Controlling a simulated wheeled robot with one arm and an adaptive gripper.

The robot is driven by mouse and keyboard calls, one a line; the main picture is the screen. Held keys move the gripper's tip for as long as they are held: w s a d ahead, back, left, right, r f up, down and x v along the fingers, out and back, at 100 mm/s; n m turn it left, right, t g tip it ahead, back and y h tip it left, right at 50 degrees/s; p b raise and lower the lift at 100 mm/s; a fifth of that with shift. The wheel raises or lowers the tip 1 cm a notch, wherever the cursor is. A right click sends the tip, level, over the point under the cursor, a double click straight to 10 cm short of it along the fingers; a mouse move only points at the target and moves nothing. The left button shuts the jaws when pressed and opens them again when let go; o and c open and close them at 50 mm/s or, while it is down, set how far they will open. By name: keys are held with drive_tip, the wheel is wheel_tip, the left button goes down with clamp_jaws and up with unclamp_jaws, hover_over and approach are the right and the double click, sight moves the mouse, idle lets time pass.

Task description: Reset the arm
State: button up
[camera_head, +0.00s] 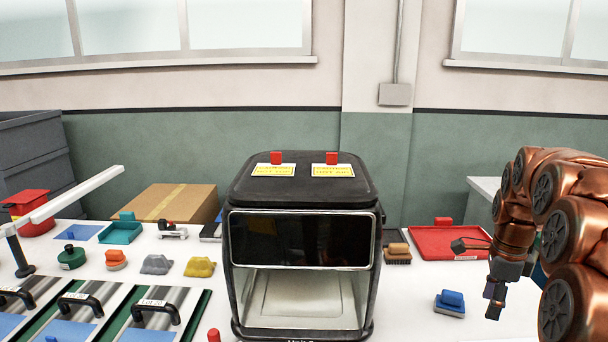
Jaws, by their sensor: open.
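My copper-coloured arm stands at the right edge of the head view. My gripper (492,302) hangs from it, pointing down, over the right part of the white table. Its fingers are dark and small in the picture, and it is open with nothing seen between them. It is to the right of the black fryer (302,190) and apart from it. The blue brush-like block (450,302) sits on the table just left of the gripper.
A red tray (432,247) lies behind the gripper, and a brown brush (398,253) sits beside the fryer. A cardboard box (168,203), small coloured items and handled metal covers (150,315) fill the left. White table is bare between fryer and blue block.

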drive_tip(key=s+a+r+n+p, duration=0.25)
drive_tip(key=s+a+n, duration=0.45)
drive_tip(key=a, duration=0.4)
drive_tip(key=s+a+n+p, duration=0.1)
drive_tip(key=s+a+n, duration=0.3)
drive_tip(key=s, duration=0.3)
drive_tip(key=s+a+n+g+p, duration=0.1)
drive_tip(key=s+a+n, duration=0.3)
drive_tip(key=s+n, duration=0.2)
drive_tip(key=s+a+n+p, duration=0.2)
drive_tip(key=s+n, duration=0.4)
drive_tip(key=s, duration=0.3)
drive_tip(key=shift+s+a+f+g, duration=0.25)
drive_tip(key=shift+s+a+g, duration=0.15)
drive_tip(key=shift+a, duration=0.5)
